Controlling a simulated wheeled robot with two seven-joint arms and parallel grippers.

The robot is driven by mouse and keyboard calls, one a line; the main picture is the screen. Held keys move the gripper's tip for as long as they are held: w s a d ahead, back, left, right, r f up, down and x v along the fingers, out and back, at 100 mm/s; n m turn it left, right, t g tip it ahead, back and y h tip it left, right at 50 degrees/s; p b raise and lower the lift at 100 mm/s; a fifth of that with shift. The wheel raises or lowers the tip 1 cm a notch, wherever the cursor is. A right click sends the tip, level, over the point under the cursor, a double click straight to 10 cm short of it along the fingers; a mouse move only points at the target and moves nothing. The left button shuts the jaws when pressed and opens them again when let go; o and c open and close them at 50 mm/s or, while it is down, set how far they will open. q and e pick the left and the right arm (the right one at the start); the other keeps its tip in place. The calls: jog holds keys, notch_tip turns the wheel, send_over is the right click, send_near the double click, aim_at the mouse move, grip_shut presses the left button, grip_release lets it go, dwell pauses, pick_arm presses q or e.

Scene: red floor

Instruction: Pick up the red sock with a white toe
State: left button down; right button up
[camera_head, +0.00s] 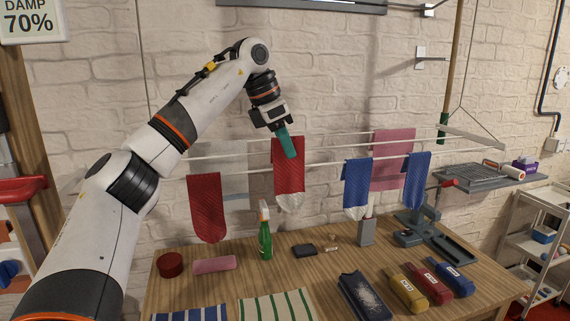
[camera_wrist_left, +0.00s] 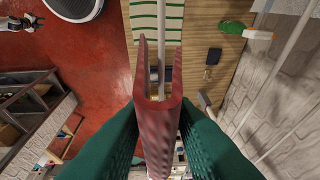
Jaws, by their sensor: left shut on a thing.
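The red sock with a white toe (camera_head: 289,172) hangs folded over a rail of the drying rack (camera_head: 330,160), its white toe pointing down. My left gripper (camera_head: 288,143) is at the sock's top, with its green fingers shut on the fold. In the left wrist view the red sock (camera_wrist_left: 158,125) shows between the two green fingers (camera_wrist_left: 158,140), draped over the pale rail. A plain red sock (camera_head: 206,205) hangs to its left on the rack.
Below stands a wooden table (camera_head: 330,275) with a green spray bottle (camera_head: 265,235), a pink case (camera_head: 214,264) and several coloured pouches (camera_head: 405,292). A brick wall is close behind.

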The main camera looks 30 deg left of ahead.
pick_arm(q)
jog(key=s+d+b, duration=0.6)
jog(key=s+d, duration=0.3)
jog(key=d, duration=0.1)
jog(key=shift+d, duration=0.35)
jog(key=shift+s+r, duration=0.1)
jog(key=shift+r, duration=0.15)
notch_tip(320, 180, up, 6)
jog(key=p, duration=0.6)
jog(key=shift+r+p, duration=0.2)
jog(key=shift+p, duration=0.15)
